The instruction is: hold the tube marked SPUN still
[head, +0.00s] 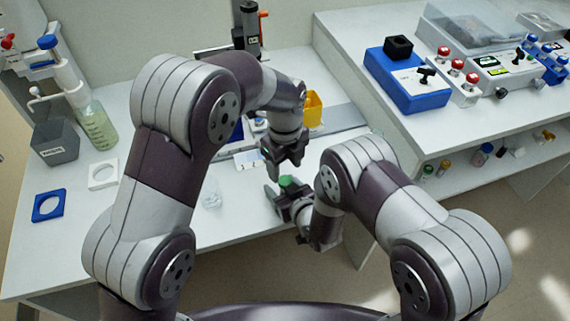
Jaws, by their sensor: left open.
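A green-capped tube (288,181) shows at my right gripper (287,195), near the front edge of the bench. Only the green cap shows clearly; the dark fingers hide the body, and no SPUN marking can be read. My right gripper appears shut around the tube just below the cap. My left gripper (283,158) is open and points down, a little above and to the left of the green cap. Nothing shows between its fingers.
A clear beaker (211,194) stands left of the grippers. A yellow bin (312,108) is behind them. At left are a grey container (55,141), a bottle with a blue-topped dispenser (96,126), and blue (48,205) and white (102,175) square frames. A raised shelf (425,140) bounds the right.

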